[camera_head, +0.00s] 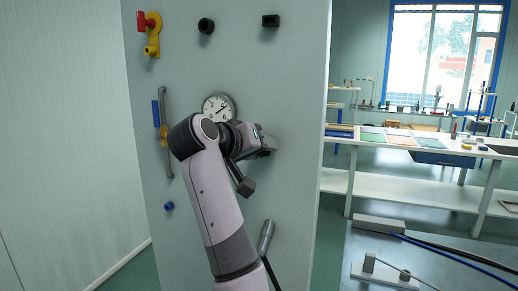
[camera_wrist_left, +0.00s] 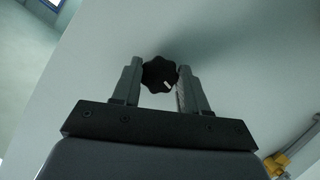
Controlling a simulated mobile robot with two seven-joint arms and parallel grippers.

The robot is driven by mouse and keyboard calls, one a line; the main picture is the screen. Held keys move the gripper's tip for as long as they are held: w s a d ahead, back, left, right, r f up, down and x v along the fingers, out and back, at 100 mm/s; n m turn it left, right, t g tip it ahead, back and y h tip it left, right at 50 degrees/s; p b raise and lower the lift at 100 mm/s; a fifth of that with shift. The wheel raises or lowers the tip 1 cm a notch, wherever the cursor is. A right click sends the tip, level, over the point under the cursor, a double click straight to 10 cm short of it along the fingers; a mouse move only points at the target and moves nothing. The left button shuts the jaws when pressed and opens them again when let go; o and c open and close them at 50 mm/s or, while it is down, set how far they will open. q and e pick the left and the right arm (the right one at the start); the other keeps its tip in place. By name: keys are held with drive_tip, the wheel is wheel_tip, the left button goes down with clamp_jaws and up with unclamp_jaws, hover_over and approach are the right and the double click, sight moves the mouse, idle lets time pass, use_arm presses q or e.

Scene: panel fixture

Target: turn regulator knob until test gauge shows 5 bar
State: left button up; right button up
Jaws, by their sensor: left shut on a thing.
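The regulator knob (camera_wrist_left: 159,73) is black and lobed with a white mark, and shows in the left wrist view on the pale panel. My left gripper (camera_wrist_left: 160,82) has one finger on each side of it and is shut on it. In the head view my left gripper (camera_head: 266,147) is against the panel and hides the knob. The round white test gauge (camera_head: 218,107) is just up and left of the gripper, its lower part covered by my arm. Its dark needle points to the upper right; the scale is too small to read. My right gripper is not in view.
The panel (camera_head: 290,90) also carries a yellow valve with a red handle (camera_head: 150,32), two black fittings (camera_head: 206,25) (camera_head: 271,20), a bar with a blue grip (camera_head: 162,125), a blue knob (camera_head: 169,206) and a grey handle (camera_head: 266,236). A white workbench (camera_head: 420,145) stands behind right.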

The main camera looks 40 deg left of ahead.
use_arm(q)
drive_tip(key=shift+f, duration=0.1)
drive_tip(key=o, duration=1.1)
drive_tip(key=shift+c, duration=0.2)
drive_tip(key=b+v, duration=0.1)
drive_tip(key=v, duration=0.6)
drive_tip(key=shift+s, duration=0.1)
